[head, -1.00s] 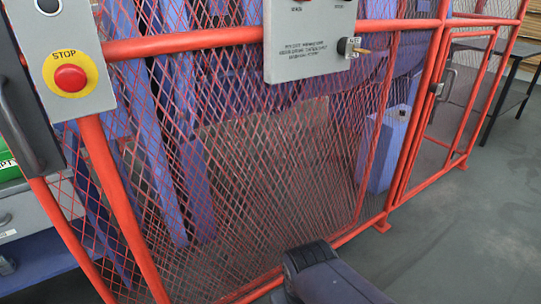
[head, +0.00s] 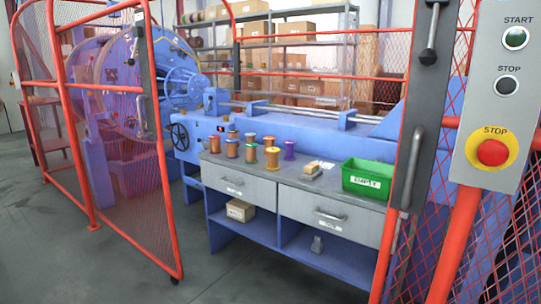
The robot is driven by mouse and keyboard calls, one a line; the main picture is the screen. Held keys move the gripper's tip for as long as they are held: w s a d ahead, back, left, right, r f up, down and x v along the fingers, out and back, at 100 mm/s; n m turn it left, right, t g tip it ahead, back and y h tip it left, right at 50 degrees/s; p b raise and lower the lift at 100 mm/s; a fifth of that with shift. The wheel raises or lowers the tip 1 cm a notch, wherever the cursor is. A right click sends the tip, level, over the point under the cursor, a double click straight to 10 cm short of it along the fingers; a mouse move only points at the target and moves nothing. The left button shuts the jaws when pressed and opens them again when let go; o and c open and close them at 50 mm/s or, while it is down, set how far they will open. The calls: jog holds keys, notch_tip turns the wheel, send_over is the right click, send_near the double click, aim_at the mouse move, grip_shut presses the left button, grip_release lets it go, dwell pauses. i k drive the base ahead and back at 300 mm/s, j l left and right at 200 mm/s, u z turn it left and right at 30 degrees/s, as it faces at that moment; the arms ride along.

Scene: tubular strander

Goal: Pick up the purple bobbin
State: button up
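The purple bobbin (head: 289,150) stands upright on the grey top of a workbench (head: 330,197) in the head view. It is small and at the right end of a group of copper, orange and yellow bobbins (head: 251,153). My gripper is not in view.
A red mesh gate (head: 118,190) stands swung open at left. A post (head: 408,150) and control box (head: 495,100) flank the opening at right. Grey floor is clear in front.

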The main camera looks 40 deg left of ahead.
aim_at(290, 144)
jog(key=u, duration=1.45)
